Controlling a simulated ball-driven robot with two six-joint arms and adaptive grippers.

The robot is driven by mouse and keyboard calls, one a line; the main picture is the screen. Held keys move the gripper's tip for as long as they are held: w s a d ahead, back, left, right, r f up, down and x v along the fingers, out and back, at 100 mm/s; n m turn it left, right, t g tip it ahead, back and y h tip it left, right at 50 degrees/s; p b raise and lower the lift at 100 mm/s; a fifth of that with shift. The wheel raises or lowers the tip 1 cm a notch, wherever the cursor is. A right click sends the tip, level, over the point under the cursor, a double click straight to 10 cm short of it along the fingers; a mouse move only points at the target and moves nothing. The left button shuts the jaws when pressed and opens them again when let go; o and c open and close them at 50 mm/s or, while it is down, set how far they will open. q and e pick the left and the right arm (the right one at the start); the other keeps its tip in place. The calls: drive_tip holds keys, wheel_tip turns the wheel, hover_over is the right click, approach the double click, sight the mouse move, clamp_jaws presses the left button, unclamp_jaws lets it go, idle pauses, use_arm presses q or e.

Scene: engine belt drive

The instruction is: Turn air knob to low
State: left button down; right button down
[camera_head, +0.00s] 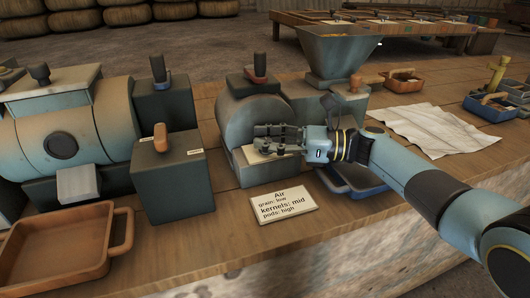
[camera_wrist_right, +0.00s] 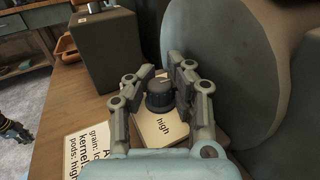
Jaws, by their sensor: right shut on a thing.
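The air knob (camera_wrist_right: 160,96) is a dark, ribbed round knob on a pale plate, with a light mark on top. The word "high" shows on the plate on the near side of the knob in the right wrist view; other words on it are hidden. My right gripper (camera_wrist_right: 158,90) has its fingers on both sides of the knob and is shut on it. In the head view the right gripper (camera_head: 276,141) reaches in from the right and hides the knob. A dark jointed part at the left edge of the wrist view may be my left gripper (camera_wrist_right: 14,132).
An "Air" card (camera_head: 284,204) lies on the bench in front, reading grain low, kernels mid, pods high. A dark box with an orange lever (camera_head: 161,138) stands left of the drum housing (camera_head: 251,112). A blue tray (camera_head: 358,183) sits beneath my right arm.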

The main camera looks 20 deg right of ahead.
drive_tip(key=shift+d+f+n+g+y+b, duration=0.15)
drive_tip(key=shift+n+g+y+b, duration=0.1)
drive_tip(key=shift+n+g+b, duration=0.25)
drive_tip(key=shift+a+f+n+g+y+b, duration=0.15)
drive_tip(key=shift+n+g+y+b, duration=0.25)
drive_tip(key=shift+g, duration=0.3)
drive_tip(key=shift+s+d+r+g+b, duration=0.1)
drive_tip(key=shift+r+g+b, duration=0.05)
drive_tip(key=shift+g+b, duration=0.3)
drive_tip(key=shift+n, duration=0.3)
drive_tip(key=shift+r, duration=0.1)
drive_tip(key=c, duration=1.2)
unclamp_jaws()
drive_tip(key=shift+d, duration=0.1)
drive_tip(key=shift+o, duration=0.5)
drive_tip(key=shift+r, duration=0.1)
